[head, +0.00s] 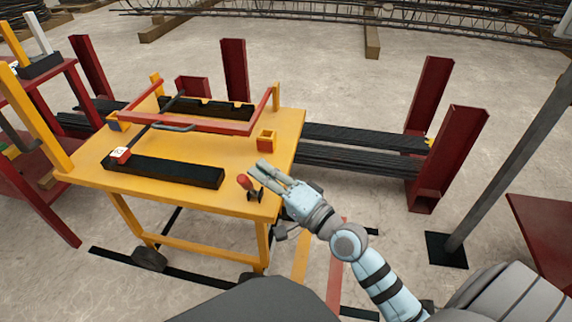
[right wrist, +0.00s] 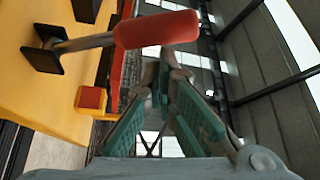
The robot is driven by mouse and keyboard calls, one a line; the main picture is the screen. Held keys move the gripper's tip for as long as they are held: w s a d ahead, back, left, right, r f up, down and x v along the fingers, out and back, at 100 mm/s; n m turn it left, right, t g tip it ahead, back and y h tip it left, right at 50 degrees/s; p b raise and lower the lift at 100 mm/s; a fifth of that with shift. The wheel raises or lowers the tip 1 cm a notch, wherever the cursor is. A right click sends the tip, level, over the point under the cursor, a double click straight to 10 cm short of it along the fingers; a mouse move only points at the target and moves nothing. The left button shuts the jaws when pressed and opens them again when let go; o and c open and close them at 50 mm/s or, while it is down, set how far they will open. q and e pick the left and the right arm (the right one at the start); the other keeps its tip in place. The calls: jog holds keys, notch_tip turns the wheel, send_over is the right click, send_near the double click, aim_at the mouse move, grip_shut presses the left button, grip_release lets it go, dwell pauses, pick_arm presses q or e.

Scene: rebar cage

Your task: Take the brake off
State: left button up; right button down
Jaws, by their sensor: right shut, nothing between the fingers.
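The brake lever has a red grip (head: 244,181) on a short rod. It stands on a black bracket (head: 254,196) at the near right corner of the yellow cart (head: 240,160). In the right wrist view the red grip (right wrist: 157,29) lies across the top, its rod running left to the bracket (right wrist: 42,48). My right gripper (head: 261,170) is shut and empty, just right of and above the lever. Its teal finger pads (right wrist: 162,82) converge below the grip in the wrist view, apparently without touching it. My left gripper is out of view.
On the cart are a red frame (head: 195,122), a long black block (head: 165,172) and a small yellow-and-red box (head: 266,139). Behind the cart, dark bars (head: 365,137) lie between red posts (head: 446,150).

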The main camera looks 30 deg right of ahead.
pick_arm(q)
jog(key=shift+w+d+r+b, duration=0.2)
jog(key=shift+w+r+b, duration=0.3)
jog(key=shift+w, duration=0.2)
pick_arm(e)
jog(key=s+d, duration=0.6)
jog(key=s, duration=0.1)
jog(key=shift+s+f, duration=0.2)
jog(key=shift+f, duration=0.2)
